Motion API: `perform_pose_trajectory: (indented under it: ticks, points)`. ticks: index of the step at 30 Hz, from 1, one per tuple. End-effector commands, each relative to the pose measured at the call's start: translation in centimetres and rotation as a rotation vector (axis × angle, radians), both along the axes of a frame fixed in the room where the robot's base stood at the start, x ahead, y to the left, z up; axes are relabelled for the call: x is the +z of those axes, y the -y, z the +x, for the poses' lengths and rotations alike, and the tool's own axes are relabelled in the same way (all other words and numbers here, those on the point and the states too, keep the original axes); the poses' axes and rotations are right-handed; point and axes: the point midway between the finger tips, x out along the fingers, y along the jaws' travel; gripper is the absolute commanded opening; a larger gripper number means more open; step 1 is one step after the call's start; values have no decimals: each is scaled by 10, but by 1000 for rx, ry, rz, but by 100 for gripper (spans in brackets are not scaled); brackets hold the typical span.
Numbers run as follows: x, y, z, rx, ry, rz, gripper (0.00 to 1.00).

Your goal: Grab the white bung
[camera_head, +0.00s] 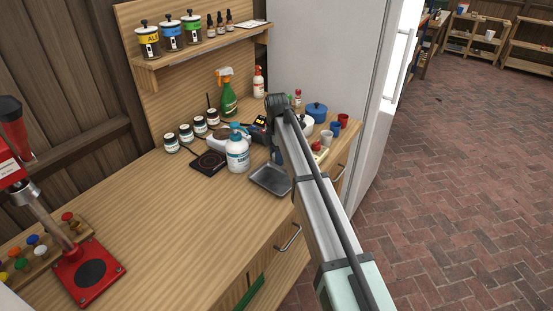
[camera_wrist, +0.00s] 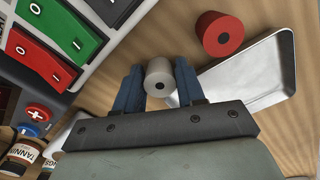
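The white bung (camera_wrist: 159,78) is a pale tapered stopper with a dark hole in its end. In the wrist view it sits between the two blue fingers of my gripper (camera_wrist: 160,84). The fingers flank it closely on both sides, with little or no gap showing. I cannot tell whether they press on it or whether it is off the surface. In the head view my gripper (camera_head: 277,150) is over the counter's far right part, by the grey tray; the bung is hidden there.
A red bung (camera_wrist: 221,34) lies beside the metal tray (camera_wrist: 240,78), which also shows in the head view (camera_head: 272,180). A switch panel (camera_wrist: 62,30) and labelled jars (camera_wrist: 20,158) are close on the left.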

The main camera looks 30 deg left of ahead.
Motion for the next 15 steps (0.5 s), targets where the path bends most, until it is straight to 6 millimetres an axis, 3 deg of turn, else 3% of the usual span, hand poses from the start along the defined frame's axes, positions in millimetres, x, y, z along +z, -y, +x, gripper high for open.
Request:
perform_pose_trajectory:
  ticks: [4,15]
  points:
    - [0,0,0,0,0,0,37]
    - [1,0,0,0,0,0,3]
